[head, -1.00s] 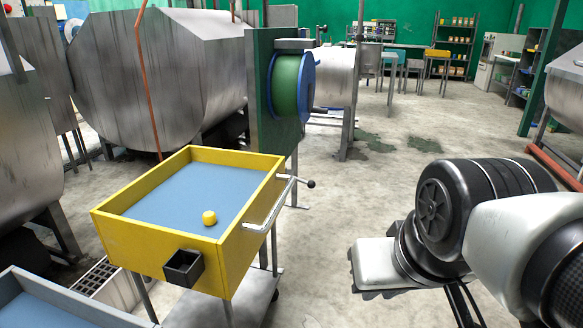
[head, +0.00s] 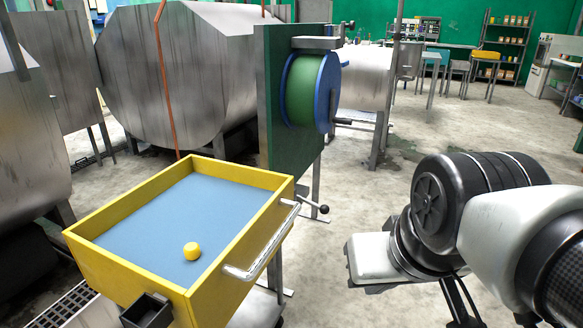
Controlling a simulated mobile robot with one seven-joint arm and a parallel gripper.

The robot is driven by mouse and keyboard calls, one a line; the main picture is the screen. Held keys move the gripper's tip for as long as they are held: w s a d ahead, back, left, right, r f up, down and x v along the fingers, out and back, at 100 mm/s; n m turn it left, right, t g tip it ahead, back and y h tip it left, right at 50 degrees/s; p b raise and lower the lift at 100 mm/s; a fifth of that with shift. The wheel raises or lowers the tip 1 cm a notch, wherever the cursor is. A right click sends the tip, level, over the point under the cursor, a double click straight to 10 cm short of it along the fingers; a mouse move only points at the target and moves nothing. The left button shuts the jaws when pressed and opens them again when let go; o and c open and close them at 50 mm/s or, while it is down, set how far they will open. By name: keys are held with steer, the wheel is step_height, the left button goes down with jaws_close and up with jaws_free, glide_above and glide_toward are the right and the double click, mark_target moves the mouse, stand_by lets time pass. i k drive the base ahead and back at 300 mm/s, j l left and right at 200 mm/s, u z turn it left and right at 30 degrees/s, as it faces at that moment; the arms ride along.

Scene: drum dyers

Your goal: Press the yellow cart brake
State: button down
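The yellow cart (head: 225,268) stands at the lower left, with a blue tray floor and a metal handle (head: 262,252) on its right side. A small yellow knob-like piece (head: 192,251) sits on the tray floor near the front corner. A lever with a black ball end (head: 323,208) shows just past the handle; I cannot tell what it is fixed to. I cannot tell which part is the brake. My gripper (head: 458,300) is right of the cart and apart from it; its fingers are largely hidden behind my arm.
A green stand with a blue-rimmed green wheel (head: 305,92) is close behind the cart. Large metal drums (head: 185,75) fill the left and back. A small dark box (head: 147,312) hangs on the cart's front. Concrete floor (head: 345,215) is clear between cart and arm.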

mark_target(324, 209)
steer(key=i+l+u, duration=0.35)
steer(key=i+l, duration=0.35)
steer(key=l, duration=0.1)
